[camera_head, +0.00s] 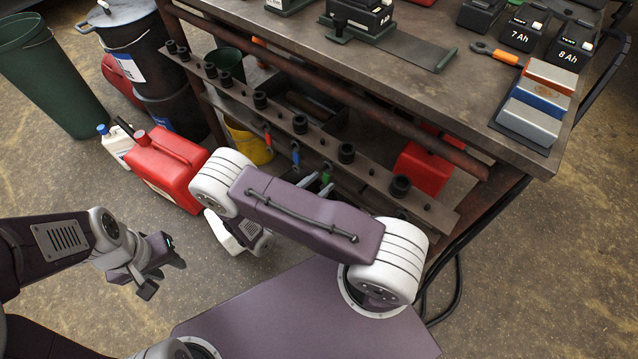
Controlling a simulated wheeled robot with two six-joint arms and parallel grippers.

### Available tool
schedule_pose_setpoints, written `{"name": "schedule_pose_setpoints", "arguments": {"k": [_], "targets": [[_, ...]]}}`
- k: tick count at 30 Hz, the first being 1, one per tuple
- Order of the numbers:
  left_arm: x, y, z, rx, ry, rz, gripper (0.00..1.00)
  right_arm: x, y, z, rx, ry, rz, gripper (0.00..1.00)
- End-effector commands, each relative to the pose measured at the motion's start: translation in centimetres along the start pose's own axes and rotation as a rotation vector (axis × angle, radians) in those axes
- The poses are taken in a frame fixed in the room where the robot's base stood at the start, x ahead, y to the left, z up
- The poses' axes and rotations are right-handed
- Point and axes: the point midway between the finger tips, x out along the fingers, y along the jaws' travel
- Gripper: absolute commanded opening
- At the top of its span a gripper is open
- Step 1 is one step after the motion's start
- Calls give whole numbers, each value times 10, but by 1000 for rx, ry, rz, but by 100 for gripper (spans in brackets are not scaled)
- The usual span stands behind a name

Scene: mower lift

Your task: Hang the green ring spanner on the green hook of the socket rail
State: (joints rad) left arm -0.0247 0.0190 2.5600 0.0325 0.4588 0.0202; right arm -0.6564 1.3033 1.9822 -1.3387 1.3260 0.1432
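The socket rail (375,172) runs diagonally below the bench top and carries several black sockets. Red (268,141), blue (295,155) and green (326,172) coloured pieces hang under its middle; the green one appears to be the green hook. My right arm crosses in front. Only what look like the fingertips of my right gripper (318,186) show above the arm link, close to the green hook. Its grip is hidden, and I cannot make out the green ring spanner. My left gripper (164,273) is open and empty over the floor at the left.
The bench (440,95) holds black batteries (520,30), an orange-handled spanner (495,53) and a tray of coloured blocks (535,105). Red canisters (165,170), a yellow bucket (248,145) and bins (45,75) stand near or under it. Floor at lower left is free.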

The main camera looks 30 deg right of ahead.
Motion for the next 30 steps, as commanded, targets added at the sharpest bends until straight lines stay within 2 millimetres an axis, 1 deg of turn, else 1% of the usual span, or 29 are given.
{"name": "schedule_pose_setpoints", "arguments": {"k": [8,10,13,18,21,25,30], "targets": [[0,0,0,0,0,0,36,0,0,0,0,1,0,47],[-1,0,0,0,0,0,36,-4,0,0,0,0,2,47],[-7,0,-1,0,0,0,36,-20,2,2,0,1,7,47],[-15,0,-2,0,0,0,36,-59,1,2,1,1,7,47],[-18,0,-2,0,0,0,36,-76,1,1,1,1,4,47],[-19,0,-2,0,0,0,36,-89,0,0,0,0,2,47],[-19,0,-2,0,0,0,36,-91,0,0,0,0,0,47]]}}
